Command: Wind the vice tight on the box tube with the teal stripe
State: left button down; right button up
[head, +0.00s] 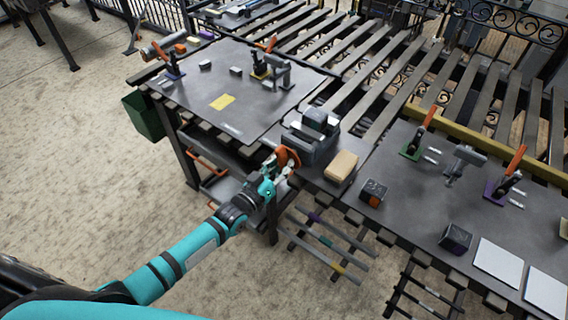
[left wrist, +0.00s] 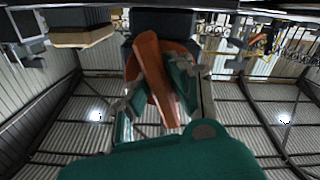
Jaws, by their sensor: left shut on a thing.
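The dark grey vice (head: 312,143) stands at the table edge beside the gap between the two work surfaces. Its orange handle (head: 289,156) faces my left arm. My left gripper (head: 279,173) is shut on this handle. In the left wrist view the orange handle (left wrist: 152,65) lies between my teal fingers, with the dark vice body (left wrist: 165,22) behind it. The box tube with the teal stripe (head: 326,241) lies among purple- and yellow-striped tubes on a low rack below the table. I cannot make out a tube between the vice jaws. My right gripper is not in view.
A wooden block (head: 341,166) sits right of the vice, with a dark block (head: 373,192) beyond it. Orange-handled clamps stand on the left plate (head: 225,85) and the right plate (head: 400,215). A green bin (head: 143,115) hangs at the left. Open floor lies around my arm.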

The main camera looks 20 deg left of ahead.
pick_arm(q)
jog(key=m, duration=0.4)
jog(key=shift+f+m, duration=0.1)
jog(key=shift+m, duration=0.3)
jog(key=shift+a, duration=0.1)
jog(key=c, duration=1.2)
grip_release()
jog(key=shift+c, duration=0.2)
jog(key=shift+s+a, duration=0.1)
jog(key=shift+s, duration=0.05)
jog(key=v, duration=1.1)
jog(key=shift+s, duration=0.35)
